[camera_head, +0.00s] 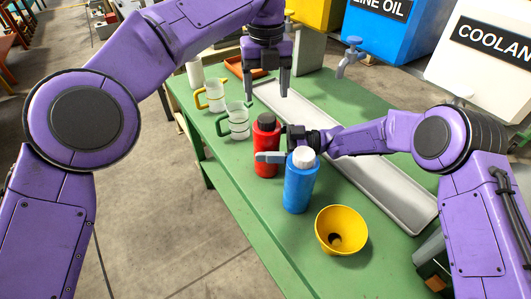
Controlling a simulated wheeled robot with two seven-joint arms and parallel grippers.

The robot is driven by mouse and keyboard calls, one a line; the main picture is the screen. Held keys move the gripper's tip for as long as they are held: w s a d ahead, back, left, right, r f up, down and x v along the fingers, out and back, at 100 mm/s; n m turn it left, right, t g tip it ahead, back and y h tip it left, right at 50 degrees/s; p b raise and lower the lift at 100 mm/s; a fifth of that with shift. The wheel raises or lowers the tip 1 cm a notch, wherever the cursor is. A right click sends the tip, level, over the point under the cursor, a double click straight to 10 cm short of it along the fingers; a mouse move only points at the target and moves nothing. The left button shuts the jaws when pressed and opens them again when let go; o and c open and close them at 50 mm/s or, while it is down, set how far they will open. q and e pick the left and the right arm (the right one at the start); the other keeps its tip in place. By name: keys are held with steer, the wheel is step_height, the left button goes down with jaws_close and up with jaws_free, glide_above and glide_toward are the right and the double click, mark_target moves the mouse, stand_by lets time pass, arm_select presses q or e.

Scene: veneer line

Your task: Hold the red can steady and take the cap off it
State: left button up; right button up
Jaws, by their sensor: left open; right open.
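The red can (266,155) stands upright on the green table, with a dark cap (266,121) on its top. My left gripper (265,93) is open, fingers pointing down, above and a little behind the can's cap and apart from it. My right gripper (273,145) reaches in from the right at the height of the can's upper body. It is open, with a finger in front of the can; its other finger is mostly hidden behind the can and the blue can, so I cannot tell whether it touches the can.
A blue can (299,187) with a white cap stands just in front of my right gripper. A yellow funnel (341,230) lies nearer. Measuring jugs (237,122) stand at the left edge. A long grey tray (395,196) runs along the green table (215,148). Blue and white tanks stand behind.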

mark_target(266, 117)
arm_select(q)
steer(key=shift+s+a, duration=0.1)
arm_select(e)
steer(key=shift+s+a+r, duration=0.1)
steer(key=shift+a, duration=0.15)
arm_select(q)
steer(key=shift+s+r, duration=0.1)
steer(key=shift+d, duration=0.2)
arm_select(e)
steer(key=shift+d, duration=0.2)
arm_select(q)
steer(key=shift+d, duration=0.15)
arm_select(e)
steer(key=c, duration=0.4)
arm_select(q)
steer(key=shift+a, duration=0.2)
arm_select(e)
jaws_close()
arm_select(q)
steer(key=m, duration=2.6)
steer(key=shift+m, duration=0.3)
step_height(266, 117, down, 8)
steer(key=shift+f, duration=0.1)
